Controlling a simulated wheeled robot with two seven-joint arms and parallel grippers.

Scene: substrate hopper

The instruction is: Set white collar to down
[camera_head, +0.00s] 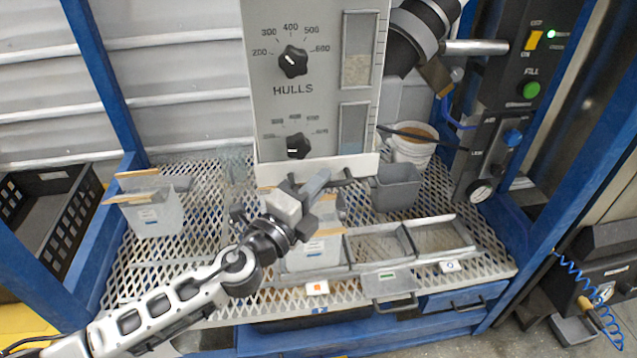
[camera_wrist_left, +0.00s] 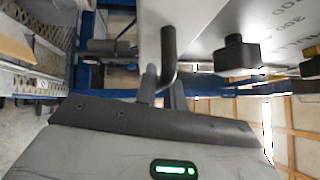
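The white collar (camera_head: 275,174) is a pale band across the foot of the grey hopper panel, under the lower dial. A dark bar handle (camera_head: 346,182) sticks out from it. In the left wrist view the collar (camera_wrist_left: 150,22) is a pale wall at the top, with the bent black handle (camera_wrist_left: 169,50) in front. My left gripper (camera_head: 312,184) is just below the collar at the handle. Its fingertips (camera_wrist_left: 162,82) are close around the handle's near end; I cannot tell whether they press on it. My right gripper is not in view.
The HULLS panel (camera_head: 330,75) with dials and sight windows rises above. A control box (camera_head: 515,75) stands right, blue posts at both sides.

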